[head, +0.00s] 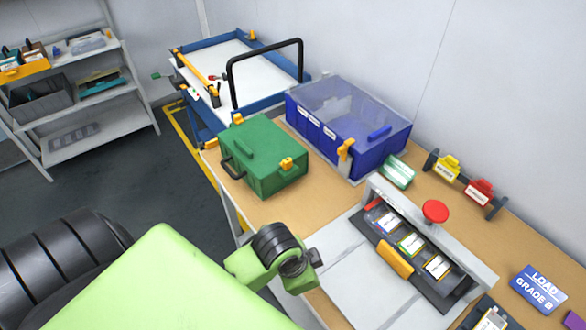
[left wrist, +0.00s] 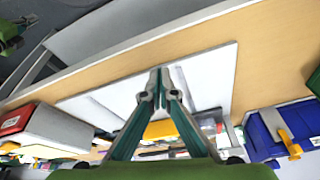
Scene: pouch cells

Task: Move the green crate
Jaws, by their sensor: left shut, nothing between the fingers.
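The green crate (head: 265,158) is a lidded box with a dark handle on its left side and orange latches. It stands upright on the wooden table (head: 265,212), near the far left corner, in the head view. My left arm reaches in from the lower left, and its wrist is in front of the crate, apart from it. My left gripper (left wrist: 160,82) shows in the left wrist view with its fingertips together and nothing between them. Its fingers are hard to make out in the head view.
A blue crate (head: 374,134) with a clear lid stands close right of the green crate. A blue-framed cart (head: 222,52) with a black handle is behind. A fixture with pouch cells (head: 412,243) lies at right. Bare tabletop lies in front of the green crate.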

